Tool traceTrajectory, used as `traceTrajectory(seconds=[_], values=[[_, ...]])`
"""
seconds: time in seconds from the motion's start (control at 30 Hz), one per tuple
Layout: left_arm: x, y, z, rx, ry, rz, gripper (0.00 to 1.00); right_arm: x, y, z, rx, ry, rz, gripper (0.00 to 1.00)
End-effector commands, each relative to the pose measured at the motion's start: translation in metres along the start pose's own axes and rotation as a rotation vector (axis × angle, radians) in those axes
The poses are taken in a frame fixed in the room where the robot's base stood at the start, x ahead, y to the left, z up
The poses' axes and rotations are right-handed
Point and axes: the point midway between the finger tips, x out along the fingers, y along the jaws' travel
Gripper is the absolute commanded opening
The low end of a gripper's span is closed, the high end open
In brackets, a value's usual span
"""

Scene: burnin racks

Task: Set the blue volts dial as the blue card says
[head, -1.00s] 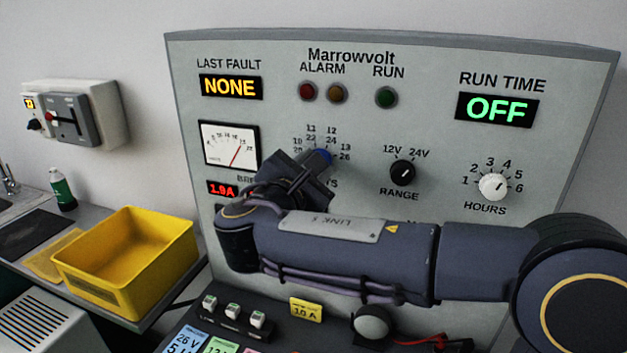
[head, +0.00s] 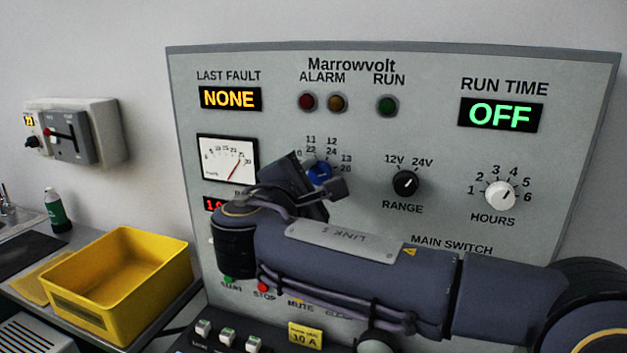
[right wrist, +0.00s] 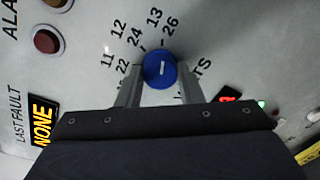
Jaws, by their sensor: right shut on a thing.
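The blue volts dial (head: 320,173) sits on the grey panel, below the ALARM lamps. It also shows in the right wrist view (right wrist: 160,69), with a short white mark pointing roughly toward the 26 side of its scale; I cannot tell the exact setting. My right gripper (head: 322,187) is at the dial, its fingers on either side of it, shut on it in the right wrist view (right wrist: 160,88). The arm hides the lettering under the dial. The blue card is not in view now. My left gripper is not in view.
The black RANGE knob (head: 406,183) and white HOURS knob (head: 500,194) are to the right of the dial. A needle meter (head: 228,159) is to its left. A yellow bin (head: 120,285) stands on the left bench. A yellow 10 A card (head: 306,337) is below my arm.

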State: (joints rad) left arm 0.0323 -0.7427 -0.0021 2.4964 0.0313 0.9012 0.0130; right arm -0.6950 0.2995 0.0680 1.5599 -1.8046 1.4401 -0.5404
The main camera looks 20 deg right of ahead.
Motion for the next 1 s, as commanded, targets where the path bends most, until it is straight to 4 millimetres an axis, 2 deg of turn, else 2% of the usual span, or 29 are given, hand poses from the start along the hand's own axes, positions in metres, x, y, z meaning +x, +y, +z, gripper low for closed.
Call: traceTrajectory(seconds=[0.2, 0.23, 0.37, 0.7, 0.77, 1.0], values=[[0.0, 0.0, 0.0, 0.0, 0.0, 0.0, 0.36, 0.0, 0.0, 0.0, 0.002, 0.0, -0.002, 0.11], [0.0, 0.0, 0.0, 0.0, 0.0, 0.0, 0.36, 0.0, 0.0, 0.0, 0.002, 0.0, -0.002, 0.37], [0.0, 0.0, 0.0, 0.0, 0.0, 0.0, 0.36, 0.0, 0.0, 0.0, 0.001, 0.0, -0.001, 0.54], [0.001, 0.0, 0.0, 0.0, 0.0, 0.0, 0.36, -0.004, 0.0, -0.001, 0.0, 0.001, 0.0, 0.55], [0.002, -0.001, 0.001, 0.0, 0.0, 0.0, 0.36, -0.01, 0.0, -0.001, 0.0, 0.001, 0.001, 0.55], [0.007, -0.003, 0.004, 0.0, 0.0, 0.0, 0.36, -0.05, -0.001, -0.002, 0.001, 0.003, 0.002, 0.55]])
